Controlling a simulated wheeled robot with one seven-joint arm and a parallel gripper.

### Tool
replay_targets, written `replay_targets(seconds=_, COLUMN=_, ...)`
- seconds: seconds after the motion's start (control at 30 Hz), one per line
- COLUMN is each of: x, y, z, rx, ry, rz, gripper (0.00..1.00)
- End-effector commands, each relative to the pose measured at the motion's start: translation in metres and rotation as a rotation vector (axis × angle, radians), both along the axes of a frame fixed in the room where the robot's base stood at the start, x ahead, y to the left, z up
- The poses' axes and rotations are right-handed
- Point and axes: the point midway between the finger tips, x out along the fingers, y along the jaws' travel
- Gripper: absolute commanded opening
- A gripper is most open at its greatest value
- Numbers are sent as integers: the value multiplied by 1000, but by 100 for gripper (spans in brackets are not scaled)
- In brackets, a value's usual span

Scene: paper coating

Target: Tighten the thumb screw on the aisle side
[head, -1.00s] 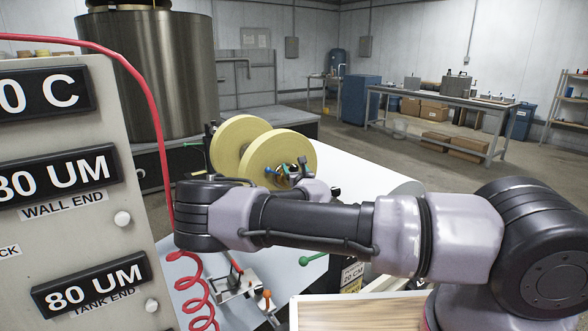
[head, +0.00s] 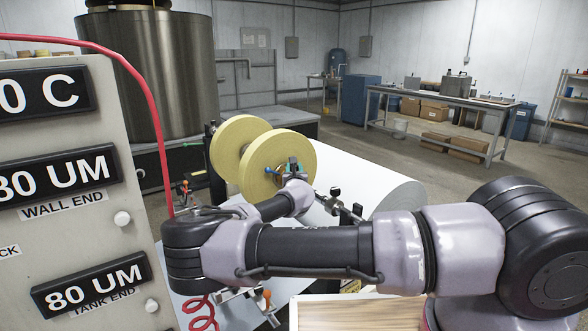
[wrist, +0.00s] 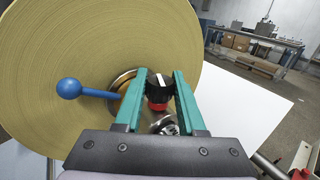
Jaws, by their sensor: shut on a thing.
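A black knob (wrist: 159,90) with a white line on its face and a red collar stands at the roll's hub; it looks like the thumb screw. The teal fingers of my gripper (wrist: 160,78) are shut on it, one on each side. In the head view my gripper (head: 293,166) is at the hub of the near yellow roll (head: 262,160), and the knob is hidden there. A blue ball lever (wrist: 69,88) sticks out left of the fingers in the wrist view. A silver metal part (wrist: 164,124) shows below the knob, between the fingers.
The white paper web (head: 375,175) spreads to the right of the rolls. A large steel tank (head: 150,75) stands behind.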

Motion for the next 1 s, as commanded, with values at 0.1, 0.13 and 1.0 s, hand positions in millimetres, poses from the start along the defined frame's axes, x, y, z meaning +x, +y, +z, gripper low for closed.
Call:
replay_targets(seconds=0.1, x=-1, y=3, z=-1, rx=-7, ry=-2, rz=-79, gripper=0)
replay_targets(seconds=0.13, x=0, y=3, z=-1, rx=-9, ry=-3, rz=-102, gripper=0)
replay_targets(seconds=1.0, x=0, y=1, z=0, rx=3, ry=2, rz=-691, gripper=0)
